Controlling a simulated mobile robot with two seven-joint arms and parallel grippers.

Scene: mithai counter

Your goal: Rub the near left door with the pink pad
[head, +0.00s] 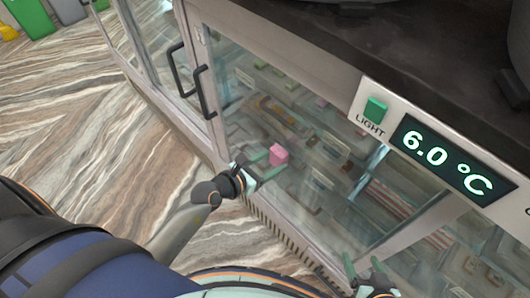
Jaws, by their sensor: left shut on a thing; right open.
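The pink pad (278,154) is a small pink block in front of the near left door (240,112), a glass door in a light metal frame. My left gripper (270,163) is shut on the pad, its green fingers either side of it. The pad is at or very close to the lower part of the glass; I cannot tell whether it touches. My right gripper (363,266) is open and empty at the bottom edge, in front of the cabinet's lower right part, and is partly cut off.
Two dark handles (205,92) stand out at the door's left edge. A panel with a green light switch (375,109) and a 6.0 °C display (443,160) sits under the dark countertop (330,45).

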